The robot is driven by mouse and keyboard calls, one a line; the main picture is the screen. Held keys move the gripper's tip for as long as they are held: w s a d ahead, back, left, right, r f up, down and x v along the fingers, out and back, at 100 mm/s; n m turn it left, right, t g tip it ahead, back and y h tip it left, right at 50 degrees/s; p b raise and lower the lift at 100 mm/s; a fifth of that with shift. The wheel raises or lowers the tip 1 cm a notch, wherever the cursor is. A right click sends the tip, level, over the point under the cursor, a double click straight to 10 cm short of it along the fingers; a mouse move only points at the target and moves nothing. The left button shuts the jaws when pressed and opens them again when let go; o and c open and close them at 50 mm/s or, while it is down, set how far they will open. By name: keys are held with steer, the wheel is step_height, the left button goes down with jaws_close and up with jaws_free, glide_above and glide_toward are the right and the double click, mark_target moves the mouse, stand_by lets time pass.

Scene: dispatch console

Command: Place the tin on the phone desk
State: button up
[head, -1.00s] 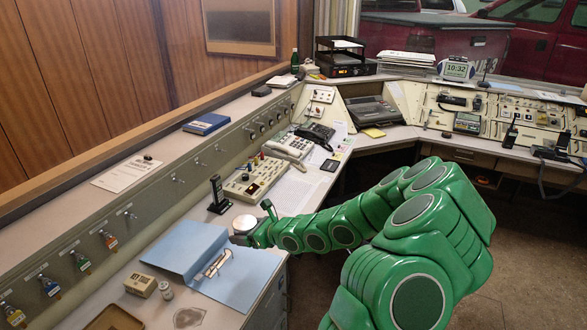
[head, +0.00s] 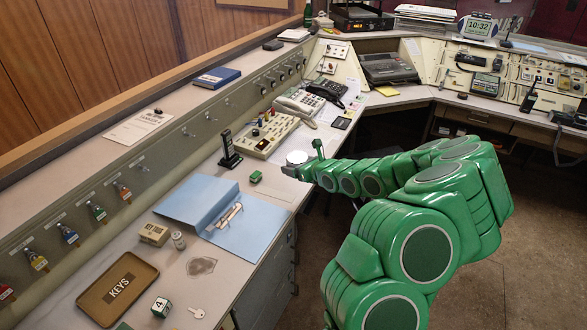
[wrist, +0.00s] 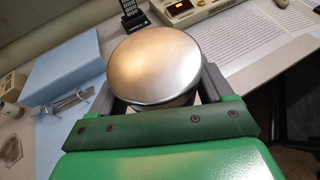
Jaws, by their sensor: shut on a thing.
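The tin (head: 297,158) is round, with a flat, shiny silver lid. My gripper (head: 303,168) is shut on it at the desk's front edge side. In the wrist view, the tin (wrist: 155,60) sits upright between the two fingers, its lid facing the camera. The phone desk (head: 283,185) runs along the wall, with a cream phone (head: 298,102) and a black phone (head: 328,90) beyond the tin. I cannot tell whether the tin touches the desk top or is just above it.
A cream switch console (head: 263,136), a black handset on a stand (head: 230,150) and a small green block (head: 255,177) are left of the tin. An open blue binder (head: 200,203) lies nearer. Printed sheets lie right of the console.

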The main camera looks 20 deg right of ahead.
steer(key=shift+w+d+f, duration=0.25)
steer(key=shift+w+f, duration=1.1)
steer(key=shift+w, duration=0.3)
steer(key=shift+w+d+f, duration=0.3)
steer(key=shift+w+f, duration=1.1)
steer(key=shift+w, duration=0.3)
steer(key=shift+w+d+f, duration=0.25)
steer(key=shift+w+f, duration=1.1)
steer(key=shift+w, duration=0.3)
steer(key=shift+w+f, duration=0.1)
steer(key=shift+f, duration=1.45)
steer(key=shift+f, duration=0.1)
steer(key=o, duration=1.1)
steer(key=shift+o, duration=0.2)
